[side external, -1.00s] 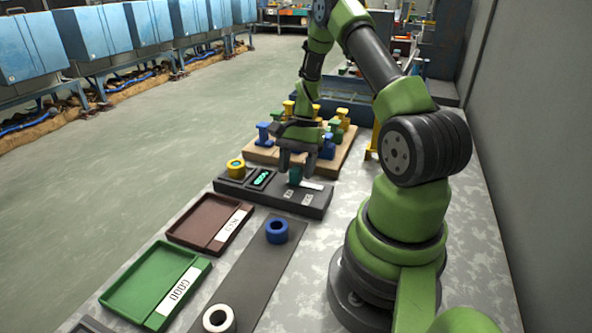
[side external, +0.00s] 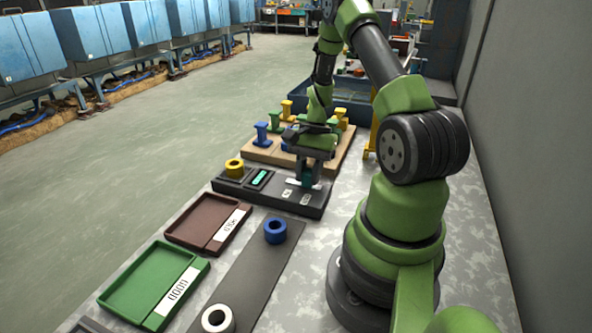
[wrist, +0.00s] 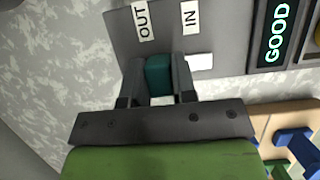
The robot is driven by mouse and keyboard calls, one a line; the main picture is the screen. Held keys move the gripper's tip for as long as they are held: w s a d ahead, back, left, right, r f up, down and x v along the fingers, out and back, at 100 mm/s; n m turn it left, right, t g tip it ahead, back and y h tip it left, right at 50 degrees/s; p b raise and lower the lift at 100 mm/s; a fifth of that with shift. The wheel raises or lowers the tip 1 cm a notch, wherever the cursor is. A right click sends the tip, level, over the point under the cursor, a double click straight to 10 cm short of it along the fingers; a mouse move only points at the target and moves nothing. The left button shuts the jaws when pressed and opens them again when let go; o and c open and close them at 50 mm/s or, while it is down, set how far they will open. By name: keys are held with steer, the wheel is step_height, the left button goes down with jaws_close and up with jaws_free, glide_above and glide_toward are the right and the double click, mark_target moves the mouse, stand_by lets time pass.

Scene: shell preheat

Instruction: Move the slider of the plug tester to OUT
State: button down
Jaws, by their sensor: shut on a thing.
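The plug tester (side external: 262,197) is a dark grey block on the bench. Its teal slider (wrist: 158,75) stands between the fingers of my gripper (wrist: 155,80), which is shut on it; it also shows in the side view (side external: 307,181). The white slot strip (wrist: 200,62) is bare on the IN side of the slider. The OUT label (wrist: 143,20) and the IN label (wrist: 190,17) lie beyond the slot; the slider is nearer OUT. My fingers hide the slot's OUT end. The tester display (wrist: 277,32) reads GOOD in green.
A yellow ring-shaped plug (side external: 234,168) sits at the tester's left end. A wooden board (side external: 262,152) with coloured pegs stands close behind my gripper. In front are a brown tray (side external: 186,232), a green tray (side external: 121,290), a blue ring (side external: 275,230) and a white ring (side external: 217,318).

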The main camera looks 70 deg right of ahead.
steer(key=shift+s, duration=0.85)
steer(key=c, duration=0.9)
jaws_free()
steer(key=shift+w, duration=0.1)
steer(key=v, duration=1)
